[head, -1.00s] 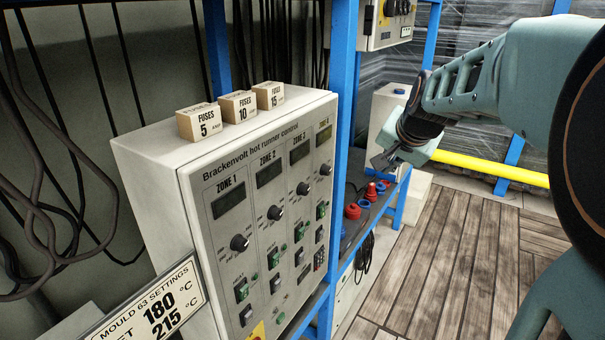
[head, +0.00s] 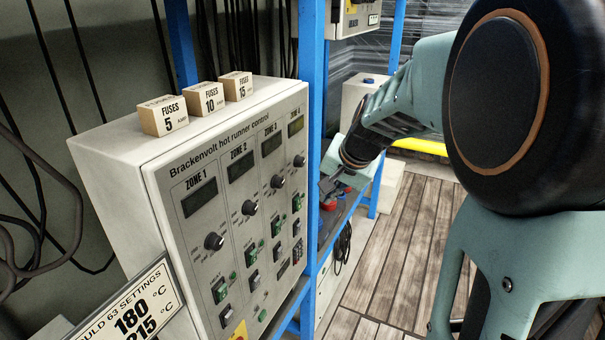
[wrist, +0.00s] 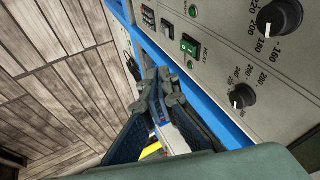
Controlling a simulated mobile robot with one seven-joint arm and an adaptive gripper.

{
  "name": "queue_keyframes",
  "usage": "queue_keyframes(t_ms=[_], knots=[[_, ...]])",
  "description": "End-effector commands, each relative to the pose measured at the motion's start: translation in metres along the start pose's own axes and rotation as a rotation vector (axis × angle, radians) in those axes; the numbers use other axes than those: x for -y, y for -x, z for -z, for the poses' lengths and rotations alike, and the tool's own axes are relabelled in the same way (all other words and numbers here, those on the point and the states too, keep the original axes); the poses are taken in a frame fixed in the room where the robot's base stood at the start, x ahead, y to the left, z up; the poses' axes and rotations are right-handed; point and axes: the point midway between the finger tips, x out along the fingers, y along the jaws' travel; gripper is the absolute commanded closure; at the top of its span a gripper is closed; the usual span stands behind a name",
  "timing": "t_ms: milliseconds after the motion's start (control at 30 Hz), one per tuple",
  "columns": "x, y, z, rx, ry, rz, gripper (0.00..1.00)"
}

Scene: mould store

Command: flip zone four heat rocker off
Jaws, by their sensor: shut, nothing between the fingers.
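The zone 4 column is at the right edge of the hot runner control panel (head: 180,165). Its green heat rocker (head: 297,203) sits below the zone 4 knob (head: 299,160). In the wrist view this green rocker (wrist: 190,45), marked HEAT, is at the top middle, with the zone 4 knob (wrist: 242,95) to its lower right. Which way the rocker is tilted is too small to tell. My gripper (head: 328,186) is shut and empty, to the right of the panel and apart from the rocker. In the wrist view its closed fingertips (wrist: 158,92) show below the rocker.
A blue rack post (head: 312,150) stands right beside the panel. A shelf behind the gripper holds a red item (head: 328,204). Fuse blocks (head: 207,98) sit on the cabinet top. A settings sign (head: 130,305) is at the lower left. The plank floor (head: 390,260) is clear.

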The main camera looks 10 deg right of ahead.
Motion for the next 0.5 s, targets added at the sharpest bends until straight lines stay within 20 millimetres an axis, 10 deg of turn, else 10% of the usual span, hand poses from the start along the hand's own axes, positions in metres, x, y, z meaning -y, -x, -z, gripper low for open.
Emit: queue_keyframes(t_ms=[500], knots=[[0.019,-0.083,-0.003,0.002,0.003,0.0,1.0]])
